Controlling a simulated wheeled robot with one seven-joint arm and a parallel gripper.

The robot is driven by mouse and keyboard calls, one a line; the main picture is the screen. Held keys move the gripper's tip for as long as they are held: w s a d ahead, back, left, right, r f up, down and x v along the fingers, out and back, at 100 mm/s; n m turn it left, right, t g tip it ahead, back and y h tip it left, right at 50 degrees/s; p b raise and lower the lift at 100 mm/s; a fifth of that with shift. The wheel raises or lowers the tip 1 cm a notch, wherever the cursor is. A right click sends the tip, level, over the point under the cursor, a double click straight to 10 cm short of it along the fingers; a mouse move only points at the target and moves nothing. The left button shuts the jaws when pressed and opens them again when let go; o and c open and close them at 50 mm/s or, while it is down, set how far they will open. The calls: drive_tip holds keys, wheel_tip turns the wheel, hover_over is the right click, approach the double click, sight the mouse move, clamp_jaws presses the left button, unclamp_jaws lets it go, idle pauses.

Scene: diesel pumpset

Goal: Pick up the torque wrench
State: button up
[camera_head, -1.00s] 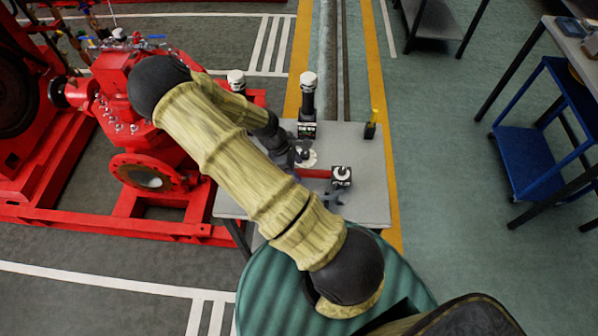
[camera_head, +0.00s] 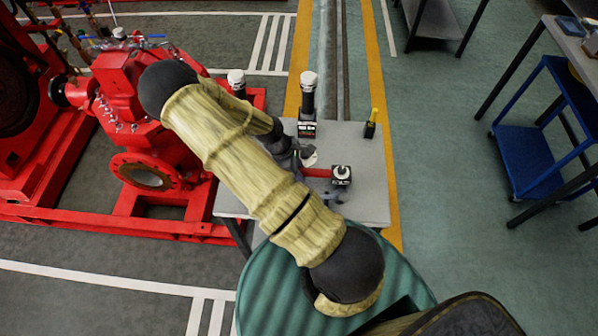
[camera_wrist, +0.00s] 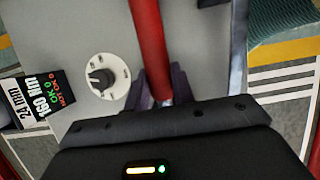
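The torque wrench shows as a red bar (camera_wrist: 149,40) in the wrist view, running from the top edge down between my fingers. In the head view a short red length of it (camera_head: 317,173) lies over the grey table, left of a small black box. My gripper (camera_wrist: 160,88) has one dark finger on each side of the red bar, close to it. I cannot tell whether the fingers touch it. In the head view my gripper (camera_head: 295,158) is low over the table and partly hidden by my arm. The wrench's far end is hidden.
A white dial (camera_wrist: 106,77) lies left of the bar, beside a black label card (camera_wrist: 40,103) reading 24 mm, 160 Nm. On the grey table (camera_head: 366,205) stand a white-topped black tool (camera_head: 308,95), a black box (camera_head: 341,175) and a yellow-black item (camera_head: 371,124). A red pumpset (camera_head: 140,120) stands left.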

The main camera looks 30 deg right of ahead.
drive_tip(key=shift+r, duration=0.15)
clamp_jaws()
wheel_tip(320, 180, up, 10)
drive_tip(key=shift+f+b, duration=0.1)
drive_tip(key=shift+b, duration=0.25)
idle(0.3)
drive_tip(key=shift+o, duration=1.3)
unclamp_jaws()
clamp_jaws()
drive_tip(key=shift+r+p, duration=0.75)
drive_tip(key=shift+w, duration=0.1)
